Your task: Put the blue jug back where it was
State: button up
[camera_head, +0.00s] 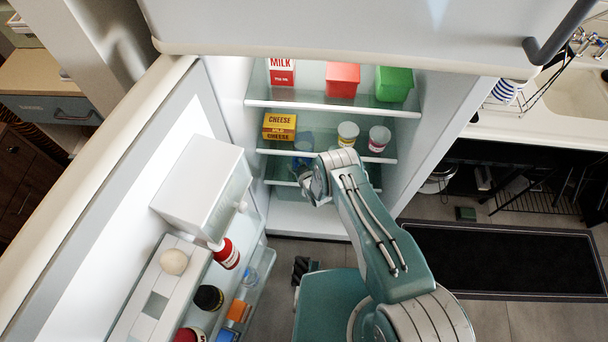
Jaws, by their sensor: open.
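A bluish, see-through shape that looks like the blue jug (303,141) shows on the middle fridge shelf (345,156), right of the yellow cheese box (279,127). Its lower part is hard to make out. My gripper (304,179) is at the end of my arm, just in front of the shelves and below the jug in the picture. It is open. My wrist hides most of its fingers, and I cannot tell whether they touch the jug.
Two tubs (348,133) stand right of the jug. A milk carton (281,72), a red box (342,80) and a green box (394,84) are on the shelf above. The open fridge door (130,175), with several jars and bottles in its racks, is at left.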

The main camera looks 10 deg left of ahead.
jog(key=v, duration=1)
jog(key=shift+s, duration=0.15)
jog(key=shift+r, duration=0.1)
